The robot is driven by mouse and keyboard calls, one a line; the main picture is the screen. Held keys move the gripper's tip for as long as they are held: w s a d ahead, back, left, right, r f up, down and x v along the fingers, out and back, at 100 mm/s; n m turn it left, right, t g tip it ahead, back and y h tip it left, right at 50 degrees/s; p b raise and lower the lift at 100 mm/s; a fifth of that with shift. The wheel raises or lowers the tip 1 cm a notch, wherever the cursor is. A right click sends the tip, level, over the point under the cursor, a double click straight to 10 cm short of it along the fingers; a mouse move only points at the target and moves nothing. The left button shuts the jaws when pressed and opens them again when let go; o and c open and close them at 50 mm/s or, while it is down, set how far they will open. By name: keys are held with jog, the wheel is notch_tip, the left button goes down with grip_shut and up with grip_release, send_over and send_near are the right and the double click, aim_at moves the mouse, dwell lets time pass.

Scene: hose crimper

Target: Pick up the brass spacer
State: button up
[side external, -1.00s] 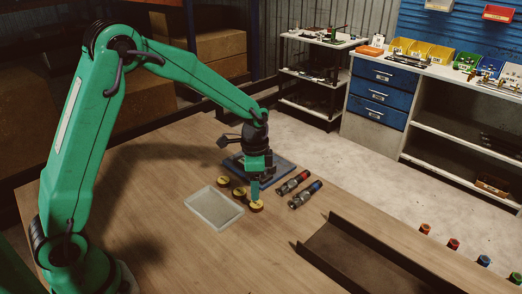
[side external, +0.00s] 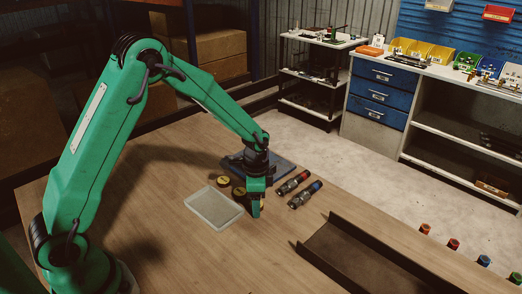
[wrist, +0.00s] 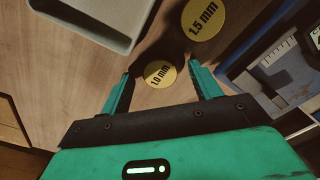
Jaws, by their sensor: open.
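Round brass-coloured spacers with yellow tops lie on the wooden table in a row. Two show clear of my gripper in the side view (side external: 224,182) (side external: 239,191); a third is mostly hidden behind my fingers. In the wrist view, a spacer marked "1.0 mm" (wrist: 160,74) lies between the tips of my open gripper (wrist: 159,69), with a gap to each finger. A larger-looking spacer marked "1.5 mm" (wrist: 203,18) lies beyond it, outside the fingers. In the side view my gripper (side external: 256,208) points down, low over the table.
A pale shallow tray (side external: 204,220) lies left of the spacers. A blue-grey fixture (side external: 286,168) stands behind my gripper. Two black cylindrical fittings with red (side external: 294,183) and blue (side external: 305,194) bands lie to the right. A dark channel (side external: 345,255) is at front right.

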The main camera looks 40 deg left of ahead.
jog(key=shift+c, duration=0.2)
dwell(0.3)
jog(key=c, duration=1.1)
jog(key=shift+r, duration=0.85)
notch_tip(320, 180, up, 2)
jog(key=shift+r, duration=0.2)
jog(key=s+d+r, duration=0.2)
jog(key=d, duration=0.1)
jog(key=s+d+r, duration=0.2)
jog(key=d, duration=0.1)
jog(key=s+d+r, duration=0.2)
jog(key=d, duration=0.1)
jog(key=shift+s+d+r, duration=0.3)
jog(key=shift+r, duration=0.1)
